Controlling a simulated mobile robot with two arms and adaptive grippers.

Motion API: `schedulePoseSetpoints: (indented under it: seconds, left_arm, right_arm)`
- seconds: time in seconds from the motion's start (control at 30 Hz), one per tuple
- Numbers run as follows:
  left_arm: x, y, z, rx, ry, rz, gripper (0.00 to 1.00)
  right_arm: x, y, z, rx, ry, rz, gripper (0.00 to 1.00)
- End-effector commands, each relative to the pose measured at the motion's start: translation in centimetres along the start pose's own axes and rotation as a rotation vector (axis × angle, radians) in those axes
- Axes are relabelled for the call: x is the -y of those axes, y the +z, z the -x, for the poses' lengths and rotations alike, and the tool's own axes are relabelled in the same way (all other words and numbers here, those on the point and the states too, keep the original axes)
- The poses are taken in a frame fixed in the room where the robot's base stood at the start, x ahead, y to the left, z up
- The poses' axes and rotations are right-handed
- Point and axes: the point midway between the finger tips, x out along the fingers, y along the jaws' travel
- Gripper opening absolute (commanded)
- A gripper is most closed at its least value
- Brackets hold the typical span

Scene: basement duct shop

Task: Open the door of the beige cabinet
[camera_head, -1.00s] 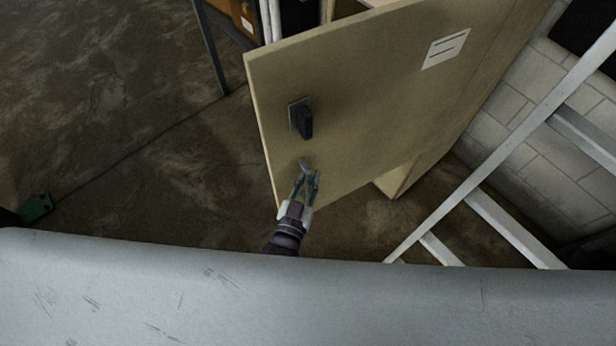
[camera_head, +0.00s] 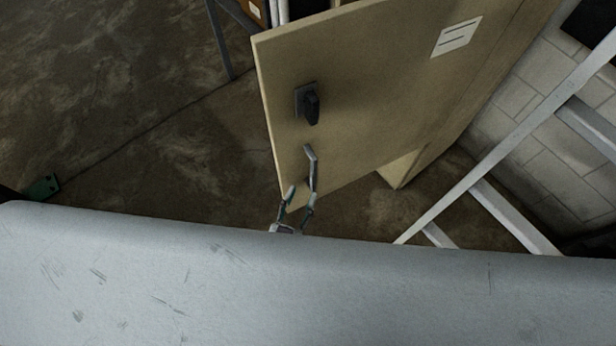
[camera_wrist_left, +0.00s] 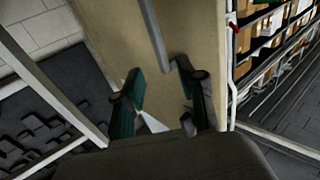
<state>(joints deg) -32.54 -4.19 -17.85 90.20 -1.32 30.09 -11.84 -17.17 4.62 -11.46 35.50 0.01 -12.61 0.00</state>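The beige cabinet's door (camera_head: 385,95) fills the upper middle of the head view and stands swung out, its free edge at the left. A grey bar handle (camera_head: 311,165) sits low near that edge, below a black latch knob (camera_head: 310,104). My left gripper (camera_head: 298,194) is open in front of the handle's lower end, its fingers spread. In the left wrist view the gripper (camera_wrist_left: 162,90) also shows open, with the handle (camera_wrist_left: 154,36) running down toward the gap between its fingers. Contact is not visible.
A pale metal frame (camera_head: 497,213) stands right of the cabinet, near a block wall (camera_head: 520,95). A grey surface (camera_head: 300,295) crosses the foreground and hides my left arm. Racks with boxes (camera_wrist_left: 262,40) show beyond the door's edge.

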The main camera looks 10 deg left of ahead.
Motion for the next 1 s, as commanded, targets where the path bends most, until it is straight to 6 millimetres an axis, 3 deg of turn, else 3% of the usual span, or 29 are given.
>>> schedulePoseSetpoints:
  seconds: [0.1,0.23,0.83,0.93,1.0]
  left_arm:
    - [0.0,0.1,1.7,0.001,0.001,-0.001,0.40]
    - [0.0,0.0,2.5,0.000,0.000,-0.001,0.40]
    - [0.0,0.0,2.7,0.000,0.000,0.000,0.40]
    - [0.0,1.3,2.8,0.029,0.007,-0.002,0.40]
    - [0.0,3.8,3.1,0.088,0.021,-0.003,0.40]
  right_arm:
    - [0.0,0.0,0.0,0.000,0.000,0.000,0.40]
    - [0.1,0.0,0.0,0.000,-0.001,0.000,0.40]
    - [0.1,0.0,0.0,0.000,-0.001,0.000,0.40]
    - [0.1,0.0,-0.2,0.000,-0.001,0.000,0.40]
    - [0.1,0.0,-0.4,0.000,-0.001,0.000,0.40]
